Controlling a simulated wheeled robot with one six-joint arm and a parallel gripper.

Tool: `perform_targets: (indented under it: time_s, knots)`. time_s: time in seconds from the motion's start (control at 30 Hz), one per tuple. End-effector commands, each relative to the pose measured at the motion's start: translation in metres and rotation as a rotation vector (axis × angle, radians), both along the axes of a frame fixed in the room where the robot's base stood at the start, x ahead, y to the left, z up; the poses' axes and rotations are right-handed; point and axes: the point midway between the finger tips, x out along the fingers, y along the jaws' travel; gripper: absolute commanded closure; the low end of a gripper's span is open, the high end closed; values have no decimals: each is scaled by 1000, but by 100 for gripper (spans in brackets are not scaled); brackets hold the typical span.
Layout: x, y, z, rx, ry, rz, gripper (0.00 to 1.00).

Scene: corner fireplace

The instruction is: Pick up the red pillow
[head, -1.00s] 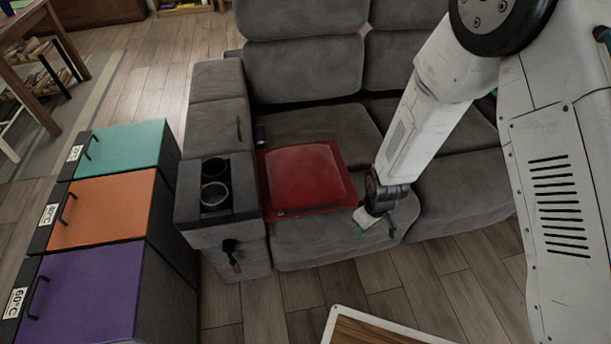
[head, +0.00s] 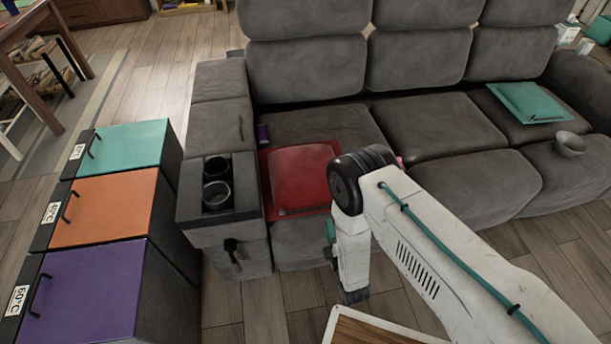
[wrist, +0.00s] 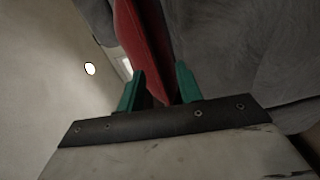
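The red pillow (head: 301,178) lies flat on the left seat of the grey sofa (head: 312,70). In the head view my arm covers its right edge. In the wrist view the pillow (wrist: 143,35) shows edge-on as a red strip running down into the gap between my fingers. My gripper (wrist: 160,78) is open, with one green finger on each side of the strip. I cannot tell whether either finger touches it. In the head view my gripper is mostly hidden by my arm, near the front of the left seat.
A purple can (head: 262,133) stands behind the pillow. The armrest with cup holders (head: 217,183) is to its left. A teal pillow (head: 530,102) and a bowl (head: 570,144) are on the right seat. A low table (head: 372,330) stands in front. Coloured hampers (head: 104,206) stand at left.

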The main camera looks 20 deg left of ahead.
Motion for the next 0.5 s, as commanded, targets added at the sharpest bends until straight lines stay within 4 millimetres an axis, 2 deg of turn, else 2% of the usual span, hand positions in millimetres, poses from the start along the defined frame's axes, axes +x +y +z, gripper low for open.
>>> perform_targets:
  time_s: [0.1, 0.23, 0.5]
  knots:
    - [0, 0, 10, -10, -69, 2, 65]
    - [2, 2, 11, -24, -79, 3, 65]
    - [25, 18, 10, -24, -78, 2, 65]
